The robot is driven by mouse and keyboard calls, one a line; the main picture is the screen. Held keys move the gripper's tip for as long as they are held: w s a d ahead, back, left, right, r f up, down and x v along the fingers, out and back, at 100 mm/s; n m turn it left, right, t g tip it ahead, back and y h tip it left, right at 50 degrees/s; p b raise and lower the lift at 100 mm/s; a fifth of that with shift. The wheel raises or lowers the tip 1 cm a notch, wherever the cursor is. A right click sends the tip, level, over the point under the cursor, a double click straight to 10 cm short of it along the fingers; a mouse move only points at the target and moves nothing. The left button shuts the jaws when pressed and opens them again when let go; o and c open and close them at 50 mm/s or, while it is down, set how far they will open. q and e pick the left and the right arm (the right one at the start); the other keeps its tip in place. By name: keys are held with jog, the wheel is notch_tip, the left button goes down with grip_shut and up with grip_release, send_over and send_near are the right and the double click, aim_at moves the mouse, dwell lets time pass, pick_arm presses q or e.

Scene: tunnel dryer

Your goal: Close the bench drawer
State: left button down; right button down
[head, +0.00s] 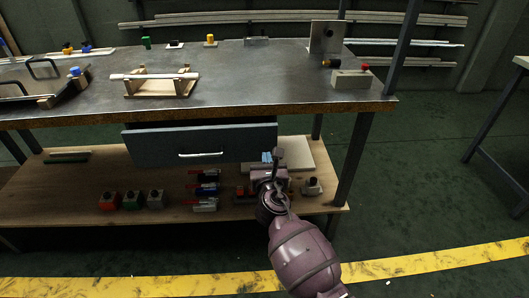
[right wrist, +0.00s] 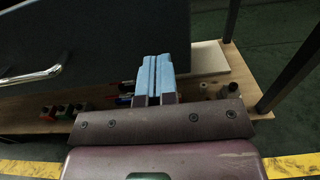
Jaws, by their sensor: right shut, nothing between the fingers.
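The bench drawer (head: 165,145) is a dark grey-blue front with a silver bar handle (head: 201,154), under the top of the workbench (head: 250,75). It stands out from the bench, with a dark gap above its front. My right gripper (head: 271,157) is in front of the drawer's lower right corner. My left gripper does not show.
The lower shelf (head: 90,175) holds red, green and grey blocks, several clamps and a pale board (head: 297,152). A bench leg (head: 352,160) stands right of my gripper. A wooden rack (head: 155,84) is on the bench top.

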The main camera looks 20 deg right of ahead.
aim_at(265, 144)
jog(key=x, duration=0.3)
jog(key=shift+f, duration=0.15)
jog(key=shift+w+d+b, duration=0.15)
jog(key=shift+w+b, duration=0.2)
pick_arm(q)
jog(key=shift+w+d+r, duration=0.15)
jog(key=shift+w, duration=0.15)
pick_arm(e)
jog(key=x, duration=0.4)
jog(key=shift+w, duration=0.25)
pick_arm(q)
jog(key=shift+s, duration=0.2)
pick_arm(e)
jog(key=shift+w+d+r, duration=0.1)
jog(key=shift+r, duration=0.3)
